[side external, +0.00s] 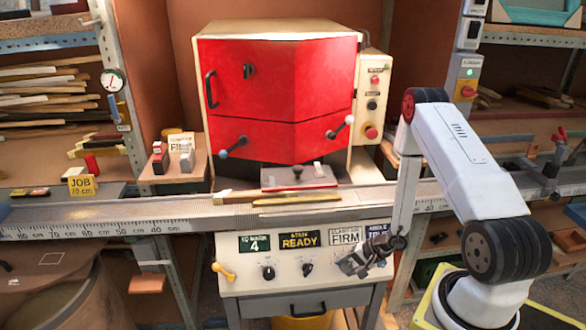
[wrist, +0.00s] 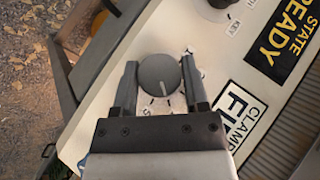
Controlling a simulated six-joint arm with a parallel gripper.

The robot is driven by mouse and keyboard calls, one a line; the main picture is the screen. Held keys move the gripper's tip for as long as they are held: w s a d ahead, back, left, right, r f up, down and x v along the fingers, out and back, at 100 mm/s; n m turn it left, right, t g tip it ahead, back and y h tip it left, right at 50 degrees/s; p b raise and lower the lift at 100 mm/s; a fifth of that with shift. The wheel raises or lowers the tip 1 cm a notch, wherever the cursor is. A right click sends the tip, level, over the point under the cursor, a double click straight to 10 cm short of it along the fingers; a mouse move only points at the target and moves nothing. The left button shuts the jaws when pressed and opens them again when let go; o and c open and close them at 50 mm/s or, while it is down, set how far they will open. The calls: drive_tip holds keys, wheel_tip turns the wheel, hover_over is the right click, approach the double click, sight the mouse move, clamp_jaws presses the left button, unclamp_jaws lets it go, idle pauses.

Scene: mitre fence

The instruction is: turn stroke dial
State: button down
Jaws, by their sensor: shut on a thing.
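The stroke dial (wrist: 158,72) is a round dark grey knob with a pale pointer line on the white front panel. In the wrist view the line points down the picture, slightly right, toward printed ticks and a figure that looks like 5. My gripper (wrist: 160,80) has one finger on each side of the dial and is shut on it. In the side view my gripper (side external: 352,264) is at the right part of the panel (side external: 233,284), below the CLAMP FIRM sign (side external: 345,236), and it hides the dial there.
Two other dark knobs (side external: 268,272) (side external: 307,269) are left of my gripper, and a yellow lever (side external: 222,271) is at the panel's left. A drawer handle (side external: 307,310) is below. The scaled rail (side external: 150,212) runs above the panel. The READY sign (side external: 300,240) is lit yellow.

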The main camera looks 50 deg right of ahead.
idle(0.3)
drive_tip(key=shift+c, duration=0.5)
unclamp_jaws()
drive_tip(key=v, duration=0.7)
drive_tip(key=shift+s+r, duration=0.15)
drive_tip(key=shift+s, duration=0.25)
drive_tip(key=shift+d, duration=0.1)
